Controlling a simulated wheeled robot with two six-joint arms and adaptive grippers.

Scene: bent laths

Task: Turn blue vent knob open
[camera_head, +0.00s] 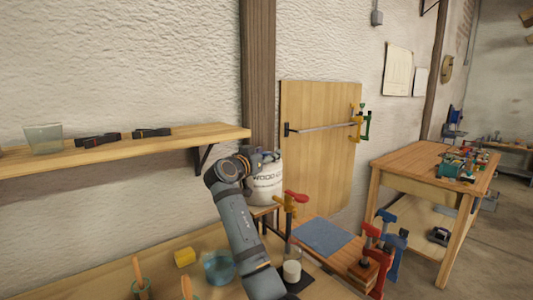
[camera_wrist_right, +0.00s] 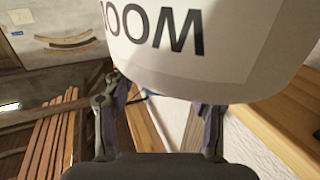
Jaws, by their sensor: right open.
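My right gripper (camera_head: 270,155) is open at the top of a white pot labelled WOOD (camera_head: 265,185), near the post. No blue vent knob is clear in the head view. My left gripper is not in view.
A wooden shelf (camera_head: 120,148) with a glass (camera_head: 44,138) and dark clamps is on the left wall. A yellow block (camera_head: 184,257), a blue bowl (camera_head: 219,267) and a white cup (camera_head: 292,271) sit on the bench. Red and blue clamps (camera_head: 385,250) stand at its right end.

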